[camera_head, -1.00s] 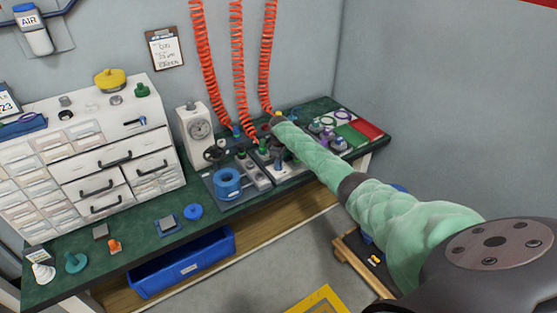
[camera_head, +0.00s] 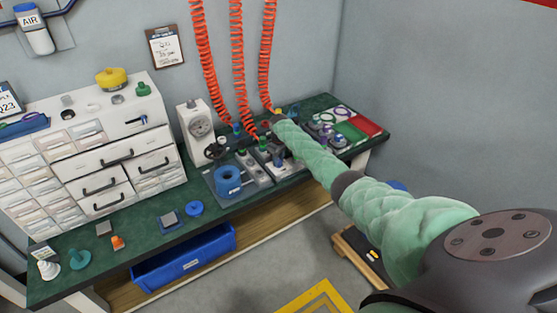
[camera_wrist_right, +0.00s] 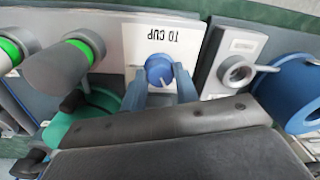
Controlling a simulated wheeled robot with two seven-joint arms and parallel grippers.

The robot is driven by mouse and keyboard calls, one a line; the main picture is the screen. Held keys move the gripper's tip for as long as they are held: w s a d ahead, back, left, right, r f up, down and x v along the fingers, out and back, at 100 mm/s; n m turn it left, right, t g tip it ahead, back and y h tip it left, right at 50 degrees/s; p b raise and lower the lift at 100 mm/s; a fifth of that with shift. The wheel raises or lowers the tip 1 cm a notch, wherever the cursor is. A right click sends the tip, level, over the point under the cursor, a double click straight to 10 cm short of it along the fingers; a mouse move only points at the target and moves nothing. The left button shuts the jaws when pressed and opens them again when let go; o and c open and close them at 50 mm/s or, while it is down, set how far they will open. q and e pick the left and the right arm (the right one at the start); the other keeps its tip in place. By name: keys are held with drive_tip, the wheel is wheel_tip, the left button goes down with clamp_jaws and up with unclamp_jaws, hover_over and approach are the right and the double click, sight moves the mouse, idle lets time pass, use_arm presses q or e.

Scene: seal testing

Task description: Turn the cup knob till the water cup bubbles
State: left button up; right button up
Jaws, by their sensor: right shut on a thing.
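A blue knob (camera_wrist_right: 158,69) with a pale line on its face sits on a white plate labelled "TO CUP" (camera_wrist_right: 150,32). My right gripper (camera_wrist_right: 161,78) has its two blue-grey fingers on either side of the knob, shut on it. In the head view my right arm reaches across to the bench fixtures, and its fingertips and the knob are too small or hidden to make out. A blue round holder or cup (camera_head: 228,180) stands left of the arm; it also shows at the right of the wrist view (camera_wrist_right: 297,88). I see no bubbles.
Two dark cylinders with green rings (camera_wrist_right: 62,62) stand close left of the gripper. A grey valve block (camera_wrist_right: 235,68) is close right. Red coiled hoses (camera_head: 240,80) hang over the bench. A white gauge unit (camera_head: 198,130) and drawer cabinet (camera_head: 85,135) stand to the left.

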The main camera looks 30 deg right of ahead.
drive_tip(key=o, duration=1)
drive_tip(key=shift+r, duration=0.15)
drive_tip(key=shift+d+r, duration=0.1)
drive_tip(key=shift+r, duration=0.2)
use_arm(q)
wheel_tip(320, 180, up, 6)
drive_tip(key=w+b, duration=0.1)
drive_tip(key=shift+w+d+b, duration=0.3)
drive_tip(key=shift+d, duration=0.15)
use_arm(e)
drive_tip(key=shift+w+d+r, duration=0.1)
drive_tip(key=shift+r, duration=3.4)
